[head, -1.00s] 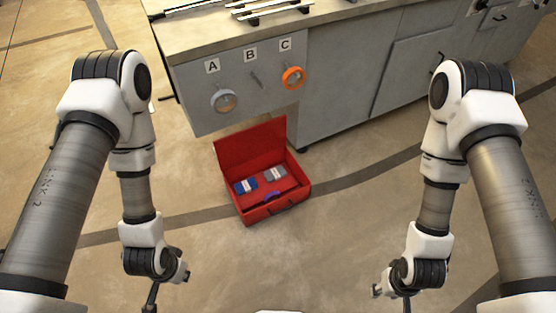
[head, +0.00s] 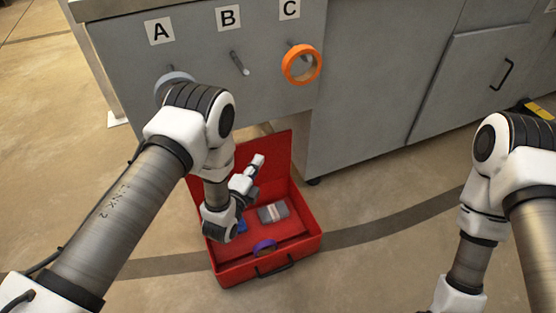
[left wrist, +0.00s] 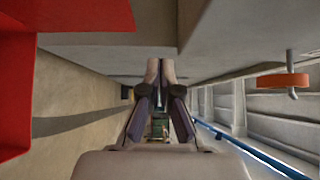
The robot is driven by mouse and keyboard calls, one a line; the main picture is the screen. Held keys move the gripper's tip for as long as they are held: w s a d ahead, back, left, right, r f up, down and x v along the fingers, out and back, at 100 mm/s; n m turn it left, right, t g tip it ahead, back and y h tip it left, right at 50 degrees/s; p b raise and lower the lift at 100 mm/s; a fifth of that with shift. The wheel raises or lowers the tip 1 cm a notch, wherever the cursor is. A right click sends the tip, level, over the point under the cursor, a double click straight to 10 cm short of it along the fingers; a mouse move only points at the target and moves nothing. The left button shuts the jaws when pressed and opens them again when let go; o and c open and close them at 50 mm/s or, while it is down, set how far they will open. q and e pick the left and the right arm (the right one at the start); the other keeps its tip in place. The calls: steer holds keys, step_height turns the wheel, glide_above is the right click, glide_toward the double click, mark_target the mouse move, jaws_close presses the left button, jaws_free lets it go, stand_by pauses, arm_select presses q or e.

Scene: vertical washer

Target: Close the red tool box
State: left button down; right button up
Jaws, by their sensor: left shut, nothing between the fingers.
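The red tool box (head: 236,273) stands on the floor in front of the grey cabinet. Its lid (head: 273,150) stands up at the back, so the box is open. Inside show a grey packet (head: 273,212), part of a blue one (head: 242,225) and a purple ring (head: 264,246). My left arm reaches over the box's left side, hand in front of the lid; its fingertips are hard to make out in the head view. In the left wrist view my left gripper (left wrist: 160,75) is shut and empty, with red box surfaces (left wrist: 15,85) at left. My right gripper is out of frame.
The cabinet is close behind the lid. Floor (head: 375,270) right of the box is clear.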

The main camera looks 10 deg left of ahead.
arm_select(q)
step_height(320, 180, down, 5)
steer(key=b, duration=0.7)
glide_toward(272, 137)
steer(key=w+d, duration=0.2)
steer(key=d, duration=0.1)
steer(key=w, duration=0.1)
steer(key=w+a+b, duration=0.1)
steer(key=w, duration=0.1)
steer(key=shift+w+a+f, duration=0.15)
steer(key=shift+w+a, duration=0.1)
steer(key=shift+a, duration=0.05)
steer(key=shift+w+a, duration=0.15)
steer(key=shift+w, duration=0.15)
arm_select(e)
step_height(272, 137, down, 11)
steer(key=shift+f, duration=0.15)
